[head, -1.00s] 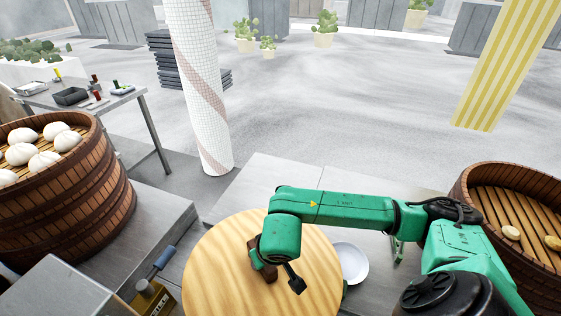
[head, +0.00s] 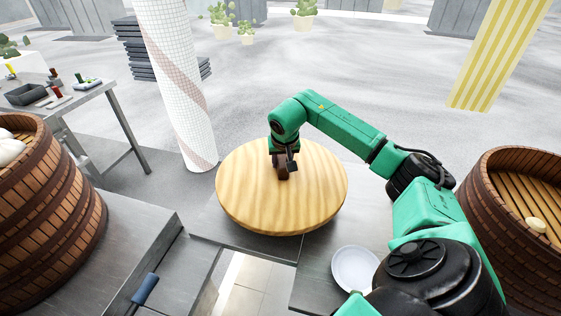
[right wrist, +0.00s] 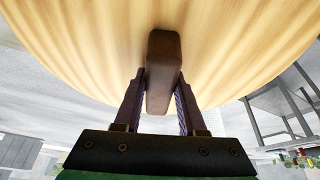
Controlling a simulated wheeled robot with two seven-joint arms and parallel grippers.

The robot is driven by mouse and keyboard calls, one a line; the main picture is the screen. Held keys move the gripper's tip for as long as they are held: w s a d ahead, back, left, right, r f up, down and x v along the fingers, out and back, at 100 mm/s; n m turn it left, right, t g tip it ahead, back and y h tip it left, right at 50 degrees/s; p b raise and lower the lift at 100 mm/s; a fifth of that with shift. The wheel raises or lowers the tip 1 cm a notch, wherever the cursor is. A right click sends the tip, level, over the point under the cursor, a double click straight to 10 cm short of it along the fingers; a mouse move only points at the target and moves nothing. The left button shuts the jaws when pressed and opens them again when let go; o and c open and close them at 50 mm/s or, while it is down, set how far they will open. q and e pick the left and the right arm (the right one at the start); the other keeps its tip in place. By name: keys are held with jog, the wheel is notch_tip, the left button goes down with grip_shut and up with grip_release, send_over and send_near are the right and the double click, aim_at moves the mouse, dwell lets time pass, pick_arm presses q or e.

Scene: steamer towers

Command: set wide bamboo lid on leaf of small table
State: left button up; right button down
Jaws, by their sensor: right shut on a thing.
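The wide bamboo lid (head: 245,205) is a round, pale wooden disc with a dark brown handle (head: 283,173). My right gripper (head: 283,162) is shut on that handle from above. In the right wrist view, the two fingers (right wrist: 160,88) flank the brown handle (right wrist: 163,60), with the lid (right wrist: 80,40) behind it. The lid looks about level over a grey metal panel (head: 212,222), which seems to be the leaf of the small table. I cannot tell whether the lid touches it. The lid hides much of the panel. My left gripper is not in view.
A white plate (head: 355,268) lies on the grey table part (head: 320,275) nearer me. Large brown steamers stand at the left (head: 50,215) and right (head: 510,220). A white tiled column (head: 178,90) rises just behind the lid's left side. Open floor lies beyond.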

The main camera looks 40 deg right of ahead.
jog(key=shift+s+a+r, duration=0.1)
jog(key=shift+s+r, duration=0.05)
jog(key=shift+r, duration=0.1)
jog(key=shift+f, duration=0.1)
jog(key=shift+f+b, duration=1.9)
jog(key=shift+f, duration=1.1)
jog(key=shift+f+b, duration=0.35)
jog(key=shift+f, duration=0.1)
jog(key=shift+c, duration=2.1)
grip_release()
jog(key=shift+s+a+f, duration=0.1)
jog(key=shift+s, duration=0.05)
jog(key=b+v, duration=0.1)
jog(key=v, duration=1.3)
jog(key=shift+s+r, duration=0.15)
jog(key=shift+r, duration=0.1)
